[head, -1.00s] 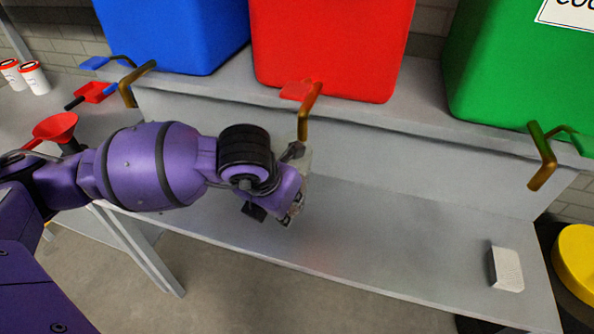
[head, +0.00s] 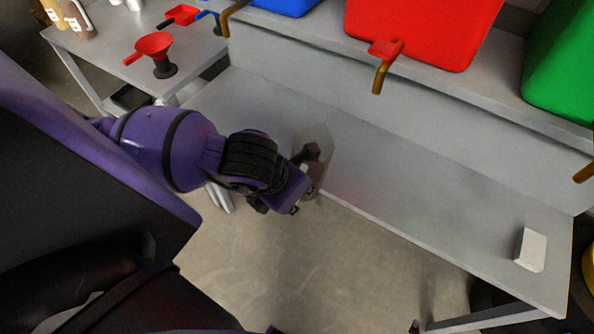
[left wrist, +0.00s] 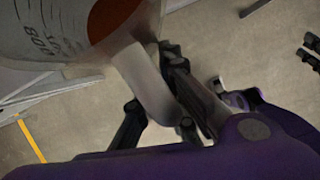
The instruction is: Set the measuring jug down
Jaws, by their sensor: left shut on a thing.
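The measuring jug (head: 318,143) is clear, with a little dark reddish content low in it. My left gripper (head: 304,176) is shut on its handle, which shows pale between the dark fingers in the left wrist view (left wrist: 150,86). There the jug wall (left wrist: 48,38) carries printed marks. In the head view the jug overlaps the front edge of the grey bench (head: 395,180); I cannot tell whether it touches the bench. Dark prongs at the right edge of the left wrist view may be my right gripper (left wrist: 311,51), too cut off to read.
Red (head: 425,28) and green (head: 562,65) tanks stand on the raised shelf, with taps (head: 382,72) over the bench. A white block (head: 530,250) sits at the bench's right end. A red funnel (head: 153,47) is on the left table. The bench middle is clear.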

